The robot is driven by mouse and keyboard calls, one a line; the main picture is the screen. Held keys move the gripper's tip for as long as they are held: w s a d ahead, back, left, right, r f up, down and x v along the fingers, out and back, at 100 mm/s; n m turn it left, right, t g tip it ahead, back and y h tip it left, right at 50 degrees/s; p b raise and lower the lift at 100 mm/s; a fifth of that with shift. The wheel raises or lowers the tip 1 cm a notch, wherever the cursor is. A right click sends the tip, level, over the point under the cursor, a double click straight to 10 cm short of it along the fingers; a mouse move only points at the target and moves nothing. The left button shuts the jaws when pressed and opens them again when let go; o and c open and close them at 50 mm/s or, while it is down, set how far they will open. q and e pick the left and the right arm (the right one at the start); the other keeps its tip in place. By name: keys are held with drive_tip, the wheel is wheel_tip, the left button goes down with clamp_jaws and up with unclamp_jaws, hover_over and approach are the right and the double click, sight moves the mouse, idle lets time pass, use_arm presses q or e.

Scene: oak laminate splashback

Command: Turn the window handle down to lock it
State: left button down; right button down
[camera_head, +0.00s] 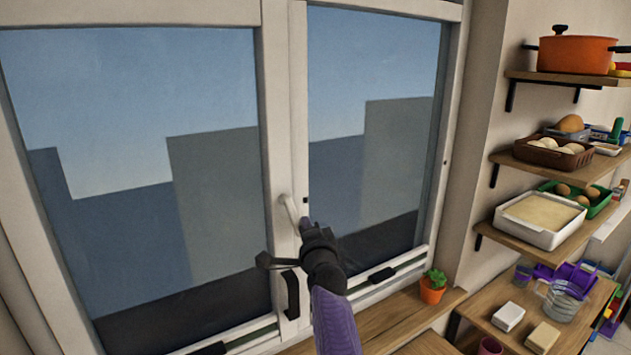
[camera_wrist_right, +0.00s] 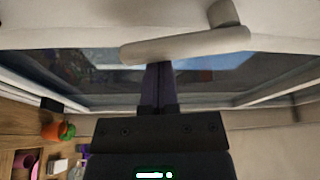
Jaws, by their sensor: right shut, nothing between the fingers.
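The window handle (camera_head: 290,210) is a pale lever on the upright middle frame of the window. In the head view it slants, with its lower end close to my right gripper. In the right wrist view the handle (camera_wrist_right: 185,46) is a rounded bar crossing just beyond the fingertips, with its pivot at the upper right. My right gripper (camera_head: 305,223) is shut and empty, its dark fingers (camera_wrist_right: 158,68) pointing at the bar. The tips are at the bar's edge; I cannot tell whether they touch. My left gripper is not in view.
A small potted plant (camera_head: 433,286) stands on the wooden sill to the right. Wall shelves hold an orange pot (camera_head: 575,54), a white tray (camera_head: 540,220) and other food. A black fitting (camera_head: 290,296) sits on the frame below the handle. The window panes are clear of objects.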

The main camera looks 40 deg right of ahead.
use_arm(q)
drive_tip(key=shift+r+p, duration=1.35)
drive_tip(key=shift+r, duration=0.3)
use_arm(e)
drive_tip(key=shift+a+f+m+g, duration=0.2)
drive_tip(key=shift+a+m, duration=0.15)
drive_tip(key=shift+m, duration=0.35)
drive_tip(key=shift+a+f+m+g, duration=0.1)
drive_tip(key=shift+a+m+g, duration=0.2)
drive_tip(key=shift+m, duration=0.4)
